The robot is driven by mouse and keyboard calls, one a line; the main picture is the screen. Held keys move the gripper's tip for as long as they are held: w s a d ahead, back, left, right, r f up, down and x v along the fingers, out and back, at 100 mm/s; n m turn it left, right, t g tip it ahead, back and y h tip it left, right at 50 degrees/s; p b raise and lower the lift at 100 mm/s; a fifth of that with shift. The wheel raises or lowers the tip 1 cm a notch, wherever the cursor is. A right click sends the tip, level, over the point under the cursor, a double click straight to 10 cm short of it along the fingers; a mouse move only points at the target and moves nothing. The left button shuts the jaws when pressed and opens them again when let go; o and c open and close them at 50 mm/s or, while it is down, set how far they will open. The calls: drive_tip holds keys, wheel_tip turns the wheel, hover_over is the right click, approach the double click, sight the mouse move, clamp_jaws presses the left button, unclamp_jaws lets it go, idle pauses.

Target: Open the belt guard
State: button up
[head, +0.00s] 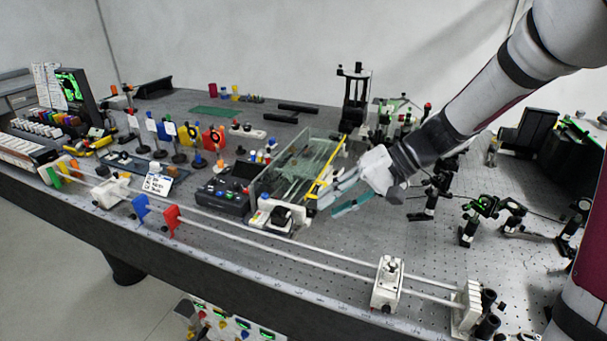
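A clear, box-shaped cover, which looks like the belt guard (296,160), stands on the bench in the middle of the head view. Its see-through panels show several thin parts inside. A yellow strip (327,166) runs along its right edge. The cover appears to be down. My gripper (334,205) comes in from the right, beside the near end of the yellow strip. Its two fingers look spread, with a gap between them and nothing visible in it. I cannot tell whether a fingertip touches the cover.
A dark control box (223,196) stands left of the cover, and a white block with a black part (281,216) sits in front. Long rails (300,256) run along the bench's front. Optical mounts (482,207) crowd the right.

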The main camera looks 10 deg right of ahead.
drive_tip(key=w+d+f+m+t+y+b, duration=0.2)
drive_tip(key=w+d+f+t, duration=0.1)
drive_tip(key=w+f, duration=0.3)
drive_tip(key=w+d+f+m+t+y+b, duration=0.1)
drive_tip(key=w+d+f+m+t+y, duration=0.2)
drive_tip(key=w, duration=0.5)
drive_tip(key=shift+n+h, duration=0.4)
drive_tip(key=shift+f+x, duration=0.15)
drive_tip(key=shift+x, duration=1.5)
drive_tip(key=shift+f+x, duration=0.15)
drive_tip(key=shift+x, duration=1.5)
drive_tip(key=shift+w+d, duration=0.1)
drive_tip(key=shift+d, duration=0.05)
clamp_jaws()
